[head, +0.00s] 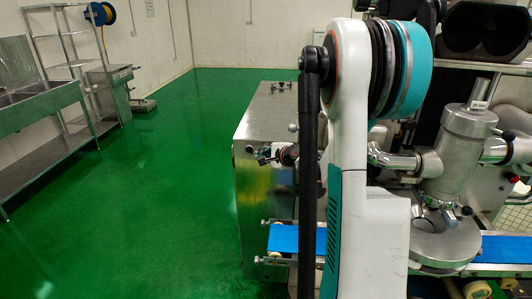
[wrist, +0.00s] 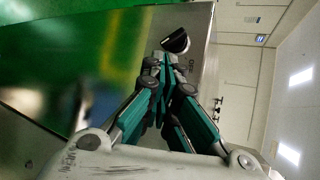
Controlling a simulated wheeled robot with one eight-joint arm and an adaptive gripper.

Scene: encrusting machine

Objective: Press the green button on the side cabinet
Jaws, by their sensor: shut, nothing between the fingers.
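The side cabinet (head: 262,130) is a steel box left of my arm in the head view. Several small knobs or buttons (head: 280,86) stand on its top. In the wrist view, my gripper (wrist: 166,60) has its teal and black fingers together, with nothing between them. The fingertips point at the cabinet's steel panel (wrist: 200,30), close to a black knob with a pale rim (wrist: 175,40). I cannot tell whether they touch the panel. The green button cannot be made out; the fingers may cover it. In the head view my arm hides much of the area.
A blue conveyor belt (head: 284,238) and a steel machine head (head: 452,160) stand at the right. A sink bench (head: 40,105) and a wire shelf (head: 72,62) stand at the left. The green floor between is clear.

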